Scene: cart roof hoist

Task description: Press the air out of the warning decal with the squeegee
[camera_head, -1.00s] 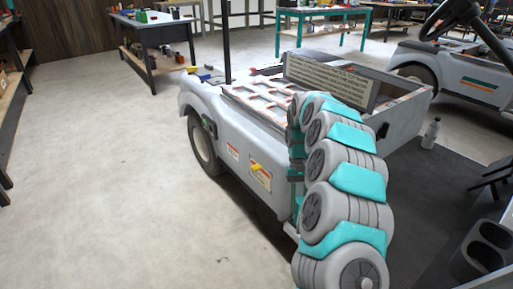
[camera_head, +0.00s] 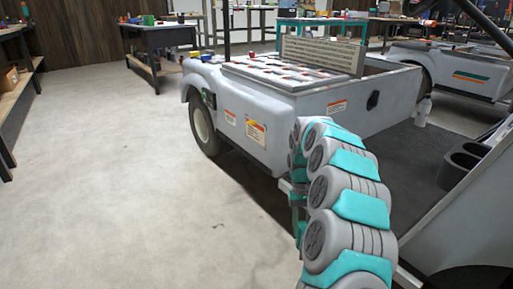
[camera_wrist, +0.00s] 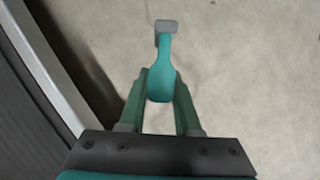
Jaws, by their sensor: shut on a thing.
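My gripper (camera_wrist: 161,88) is shut on a squeegee (camera_wrist: 165,50) with a teal handle and a small grey head, pointing away from the jaws. Below it in the wrist view is bare floor, with a dark strip at the left. In the head view the gripper and squeegee are mostly hidden behind my arm. The largest decal (camera_head: 255,133), white with orange-yellow and red print, is on the cart's light grey side (camera_head: 277,129). I cannot make out air bubbles in it. The squeegee is apart from the decal.
Smaller decals sit left (camera_head: 230,118) and right (camera_head: 337,106) on the cart body. A white bottle (camera_head: 423,111) stands on the dark mat (camera_head: 400,150) at right. A dark workbench (camera_head: 160,38) stands at the back left. The floor left of the cart is clear.

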